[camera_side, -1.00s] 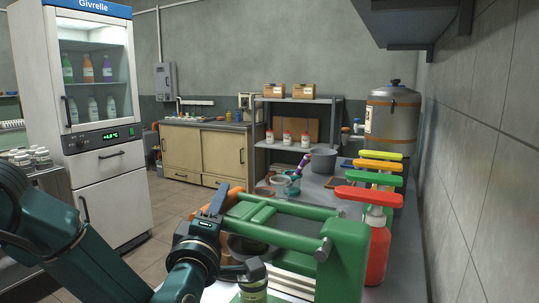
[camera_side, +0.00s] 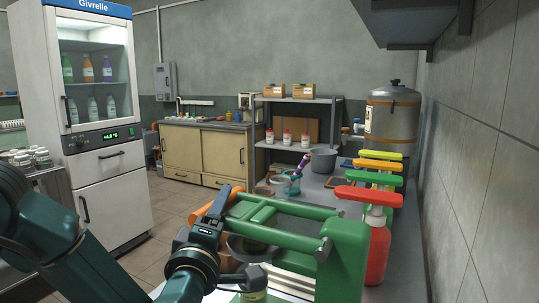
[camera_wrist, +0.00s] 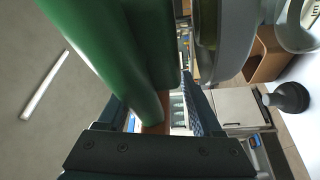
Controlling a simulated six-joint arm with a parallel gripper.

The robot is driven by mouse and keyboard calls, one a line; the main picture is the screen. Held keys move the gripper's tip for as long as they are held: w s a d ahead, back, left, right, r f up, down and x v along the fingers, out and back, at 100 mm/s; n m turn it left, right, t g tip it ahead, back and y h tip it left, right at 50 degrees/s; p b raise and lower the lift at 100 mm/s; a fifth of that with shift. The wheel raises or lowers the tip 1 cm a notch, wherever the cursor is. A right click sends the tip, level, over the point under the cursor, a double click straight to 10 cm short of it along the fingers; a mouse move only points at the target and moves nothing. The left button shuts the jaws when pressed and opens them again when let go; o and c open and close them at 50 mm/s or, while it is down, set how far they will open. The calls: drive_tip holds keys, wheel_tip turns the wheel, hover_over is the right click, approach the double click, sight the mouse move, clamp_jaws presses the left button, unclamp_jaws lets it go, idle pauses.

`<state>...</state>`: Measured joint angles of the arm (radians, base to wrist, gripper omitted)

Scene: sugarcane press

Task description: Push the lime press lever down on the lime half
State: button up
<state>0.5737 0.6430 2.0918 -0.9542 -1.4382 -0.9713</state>
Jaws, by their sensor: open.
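The green lime press (camera_side: 345,255) stands in the near middle of the side view, its green lever bars (camera_side: 275,238) running left toward an orange grip (camera_side: 216,204). My gripper (camera_side: 212,222) is at the orange-grip end of the lever, seen from behind the wrist. In the wrist view, a green bar (camera_wrist: 115,50) crosses just in front of my gripper (camera_wrist: 165,112), its lower end showing between the two dark fingers. The fingers are apart; whether they touch the bar cannot be told. A grey round cup (camera_side: 250,248) shows under the bars. The lime half is not discernible.
A red bottle (camera_side: 378,252) and pumps with red, green, orange and yellow tops stand right of the press by the wall. A grey pot (camera_side: 322,160) and a small glass (camera_side: 282,184) stand behind. A labelled jar (camera_side: 252,280) is close to my wrist.

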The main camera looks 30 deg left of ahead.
drive_tip(key=shift+v, duration=2.2)
